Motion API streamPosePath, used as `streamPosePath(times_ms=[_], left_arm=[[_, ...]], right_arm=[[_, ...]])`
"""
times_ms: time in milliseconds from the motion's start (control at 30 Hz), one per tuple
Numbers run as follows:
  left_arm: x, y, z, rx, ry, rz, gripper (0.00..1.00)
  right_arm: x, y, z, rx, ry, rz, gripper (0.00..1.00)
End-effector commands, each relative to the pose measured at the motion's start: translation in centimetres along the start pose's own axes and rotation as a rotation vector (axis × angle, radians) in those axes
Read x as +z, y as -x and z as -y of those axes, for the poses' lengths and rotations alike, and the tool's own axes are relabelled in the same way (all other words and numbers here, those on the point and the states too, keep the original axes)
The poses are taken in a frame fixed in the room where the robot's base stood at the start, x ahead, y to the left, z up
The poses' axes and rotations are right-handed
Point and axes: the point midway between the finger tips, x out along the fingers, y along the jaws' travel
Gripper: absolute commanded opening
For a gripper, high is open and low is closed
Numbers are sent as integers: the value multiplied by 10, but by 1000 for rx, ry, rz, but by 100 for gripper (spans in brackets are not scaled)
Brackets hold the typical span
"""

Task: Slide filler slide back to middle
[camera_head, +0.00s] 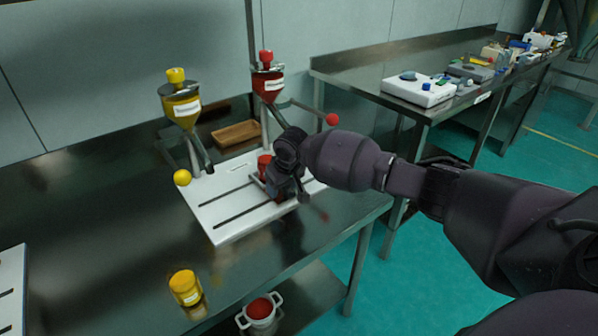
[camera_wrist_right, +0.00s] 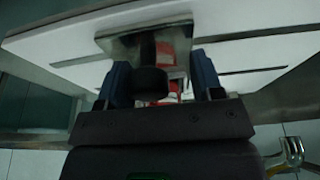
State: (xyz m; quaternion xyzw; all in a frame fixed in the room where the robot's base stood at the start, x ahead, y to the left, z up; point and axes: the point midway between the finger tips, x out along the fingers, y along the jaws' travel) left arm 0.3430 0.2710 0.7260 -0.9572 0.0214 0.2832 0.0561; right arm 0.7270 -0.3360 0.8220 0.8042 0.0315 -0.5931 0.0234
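The white filler board (camera_head: 225,225) has two dark slots and lies on the steel table. My right gripper (camera_head: 282,192) is over the board's right part, at the filler slide, which it mostly hides in the head view. In the right wrist view the slide's metal plate (camera_wrist_right: 122,46) shows with a black knob (camera_wrist_right: 150,80). The two blue-grey fingers of my right gripper (camera_wrist_right: 162,88) stand apart around the knob, with a gap on the right finger's side. A red jar (camera_head: 264,162) stands by the slide beneath the red funnel (camera_head: 268,85). My left gripper is not in view.
A yellow funnel (camera_head: 182,104) with a yellow ball-ended lever (camera_head: 182,177) stands at the board's left. A red lever ball (camera_head: 332,119) is near my right arm. A wooden tray (camera_head: 238,132) lies behind. A yellow jar (camera_head: 185,285) stands on the front table.

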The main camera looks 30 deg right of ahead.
Motion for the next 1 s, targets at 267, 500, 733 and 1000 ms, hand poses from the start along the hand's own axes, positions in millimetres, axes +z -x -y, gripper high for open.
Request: streamPosePath(times_ms=[267, 500, 733, 1000], left_arm=[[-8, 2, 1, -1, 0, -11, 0], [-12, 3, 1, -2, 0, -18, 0], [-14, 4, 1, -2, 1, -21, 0], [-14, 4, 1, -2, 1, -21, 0]], right_arm=[[-1, 1, 14, -2, 0, -1, 60], [-1, 2, 26, -2, 0, -1, 60], [0, 0, 31, -1, 0, 0, 60], [0, 0, 31, -1, 0, 0, 60]])
